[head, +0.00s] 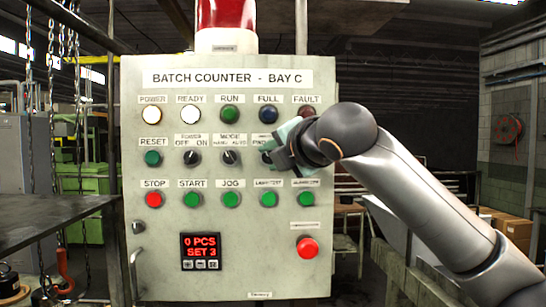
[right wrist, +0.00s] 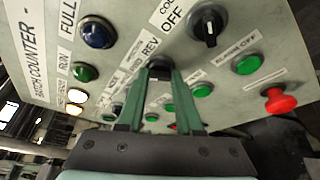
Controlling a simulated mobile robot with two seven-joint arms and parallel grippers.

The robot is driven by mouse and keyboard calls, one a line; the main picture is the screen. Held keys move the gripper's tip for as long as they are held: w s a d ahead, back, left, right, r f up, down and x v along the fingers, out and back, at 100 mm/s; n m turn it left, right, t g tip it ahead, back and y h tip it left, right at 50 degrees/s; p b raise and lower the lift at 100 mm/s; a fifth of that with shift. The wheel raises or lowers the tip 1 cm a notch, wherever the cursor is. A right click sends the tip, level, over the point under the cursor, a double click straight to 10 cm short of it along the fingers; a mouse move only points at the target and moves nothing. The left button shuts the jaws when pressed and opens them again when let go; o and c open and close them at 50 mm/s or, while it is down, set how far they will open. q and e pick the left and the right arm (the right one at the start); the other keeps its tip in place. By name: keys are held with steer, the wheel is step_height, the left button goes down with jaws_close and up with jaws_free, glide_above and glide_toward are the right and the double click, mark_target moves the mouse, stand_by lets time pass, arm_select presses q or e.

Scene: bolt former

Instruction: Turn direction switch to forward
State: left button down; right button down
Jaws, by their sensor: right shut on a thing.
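The direction switch (right wrist: 160,64) is a black rotary knob on the grey panel, with a label ending in "REV" above it in the right wrist view. In the head view it is mostly hidden behind my right gripper (head: 275,154), below the blue FULL lamp. My right gripper also shows in the right wrist view (right wrist: 160,78), with its two green fingers shut on the knob from both sides. The knob's pointer is covered, so I cannot tell its setting. My left gripper is not in view.
The panel (head: 215,285) carries neighbouring switches, including the MODE switch (head: 228,157) and a black switch marked OFF (right wrist: 208,25). Several green buttons sit below. A red mushroom button (head: 308,248) is at lower right. A dark table (head: 50,218) stands left.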

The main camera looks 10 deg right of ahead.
steer(key=c, duration=0.6)
jaws_free()
steer(key=shift+o, duration=0.2)
steer(key=shift+s, duration=0.1)
steer(key=b+v, duration=0.3)
steer(key=v, duration=0.9)
steer(key=shift+s, duration=0.15)
steer(key=shift+d, duration=0.1)
